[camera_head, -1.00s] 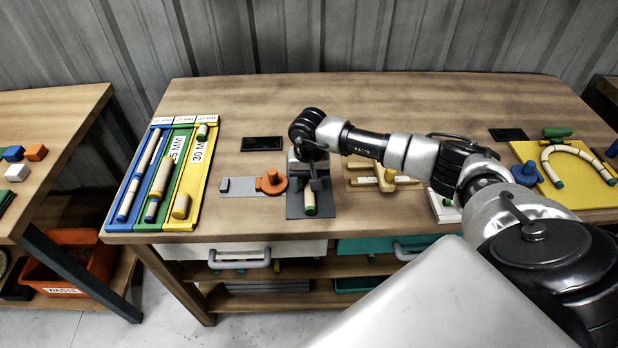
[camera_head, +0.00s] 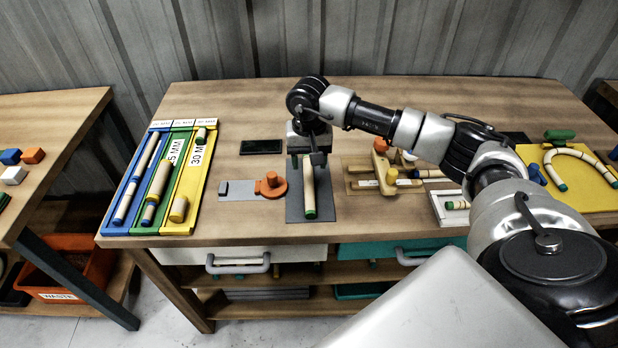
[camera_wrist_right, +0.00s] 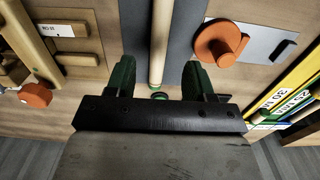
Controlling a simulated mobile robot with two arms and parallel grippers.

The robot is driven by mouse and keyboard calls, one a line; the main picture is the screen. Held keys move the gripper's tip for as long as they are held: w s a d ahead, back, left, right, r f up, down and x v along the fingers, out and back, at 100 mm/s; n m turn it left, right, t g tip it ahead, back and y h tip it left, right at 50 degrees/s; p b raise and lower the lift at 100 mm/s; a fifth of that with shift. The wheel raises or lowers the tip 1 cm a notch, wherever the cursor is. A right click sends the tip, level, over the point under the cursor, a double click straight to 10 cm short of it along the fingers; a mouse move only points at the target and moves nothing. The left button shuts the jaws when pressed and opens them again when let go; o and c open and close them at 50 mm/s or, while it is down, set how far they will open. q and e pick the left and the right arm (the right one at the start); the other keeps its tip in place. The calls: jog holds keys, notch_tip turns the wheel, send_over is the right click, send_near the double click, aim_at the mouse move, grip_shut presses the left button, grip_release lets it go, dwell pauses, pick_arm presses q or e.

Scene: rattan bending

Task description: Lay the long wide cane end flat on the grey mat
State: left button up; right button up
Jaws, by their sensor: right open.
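The long wide cane end (camera_head: 309,190), pale with a green tip, lies flat on the grey mat (camera_head: 293,210), lengthwise and near its middle. My right gripper (camera_head: 317,160) is above the far part of the cane and hides that part in the head view. In the right wrist view the gripper (camera_wrist_right: 158,78) is open, with one green finger on each side of the cane (camera_wrist_right: 160,40). No finger appears to touch it. The mat (camera_wrist_right: 187,30) shows beside the cane there. My left gripper is not in view.
An orange knob fixture (camera_head: 271,184) stands left of the mat. Blue, green and yellow (camera_head: 181,208) sorting trays with canes lie further left. A wooden jig (camera_head: 384,178) and a yellow board (camera_head: 577,195) with a bent cane are to the right. The front-centre tabletop is clear.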

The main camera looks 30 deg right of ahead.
jog(key=shift+r+b, duration=0.3)
jog(key=shift+r, duration=1.8)
